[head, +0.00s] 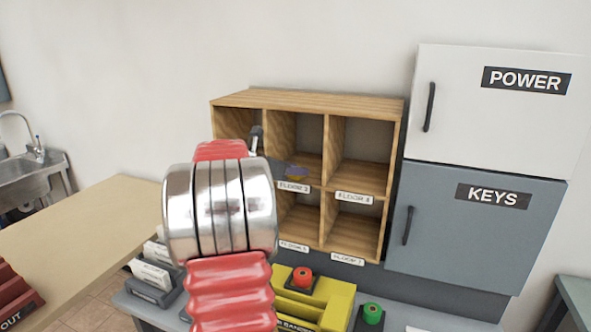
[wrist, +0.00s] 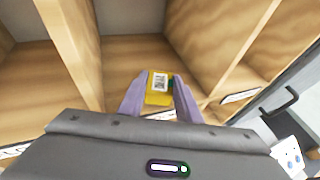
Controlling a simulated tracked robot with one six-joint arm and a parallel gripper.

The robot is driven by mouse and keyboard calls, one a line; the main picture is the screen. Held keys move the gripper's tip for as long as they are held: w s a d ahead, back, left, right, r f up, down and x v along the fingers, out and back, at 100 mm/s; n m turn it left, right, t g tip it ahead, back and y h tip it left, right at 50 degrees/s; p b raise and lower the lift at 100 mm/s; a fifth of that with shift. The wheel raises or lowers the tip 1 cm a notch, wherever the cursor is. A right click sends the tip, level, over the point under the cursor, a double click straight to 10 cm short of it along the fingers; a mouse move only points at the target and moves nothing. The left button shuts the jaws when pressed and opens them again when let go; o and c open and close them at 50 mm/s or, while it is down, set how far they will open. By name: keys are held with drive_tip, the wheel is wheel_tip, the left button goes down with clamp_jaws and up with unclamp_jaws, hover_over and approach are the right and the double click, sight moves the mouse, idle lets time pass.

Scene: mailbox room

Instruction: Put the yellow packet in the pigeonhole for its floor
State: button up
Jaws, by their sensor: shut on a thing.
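The yellow packet (wrist: 157,99) has a white barcode label and a small green patch at its right side. My gripper (wrist: 159,82) is shut on it, with a purple finger on each side. In the wrist view the packet is at the opening of a wooden pigeonhole, above its floor; whether it touches is unclear. In the head view my gripper (head: 293,172) is at the upper middle compartment of the pigeonhole unit (head: 335,100), and the packet is mostly hidden. The label (head: 293,187) below seems to read FLOOR 3, but is blurred.
The upper right compartment (head: 363,160) and lower right compartment (head: 353,228) look empty. Wooden dividers stand close on both sides of my gripper. A POWER cabinet (head: 455,115) and KEYS cabinet (head: 440,245) are at the right. Red (head: 302,278) and green (head: 372,313) objects stand below.

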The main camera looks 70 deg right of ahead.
drive_tip(key=shift+f, duration=0.15)
drive_tip(key=o, duration=1.2)
drive_tip(key=shift+c, duration=0.2)
drive_tip(key=shift+a, duration=0.1)
drive_tip(key=v, duration=1.2)
